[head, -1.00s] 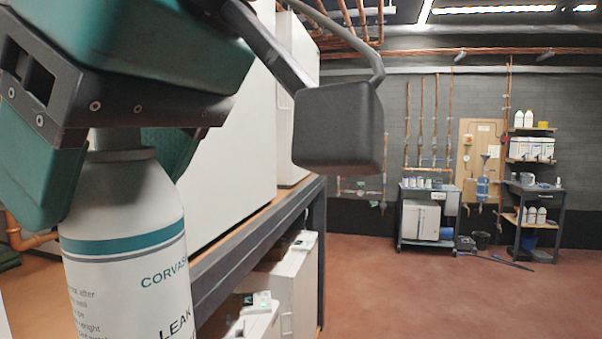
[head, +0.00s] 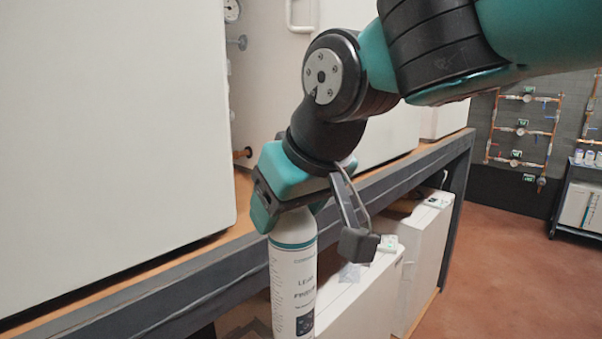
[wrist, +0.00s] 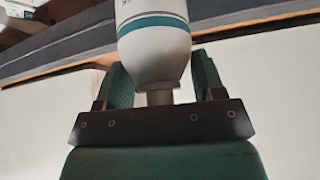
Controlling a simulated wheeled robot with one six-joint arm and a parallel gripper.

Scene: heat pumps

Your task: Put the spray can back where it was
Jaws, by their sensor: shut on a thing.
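The spray can (head: 292,275) is white with a teal band and dark printed text. It hangs upright below my gripper (head: 287,212) in the head view, in front of the bench edge. My gripper is shut on the can's narrow neck. In the wrist view the can (wrist: 152,35) shows its shoulder and teal band between the green finger pads of my gripper (wrist: 160,88). The can's lower end is cut off by the bottom of the head view.
A long bench (head: 190,279) with a dark frame and wooden top runs behind the can. Large white units (head: 110,130) stand on it. White boxes (head: 365,295) sit below it. Red-brown floor (head: 490,255) is open at the right. Copper pipes with gauges (head: 522,130) are on the far wall.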

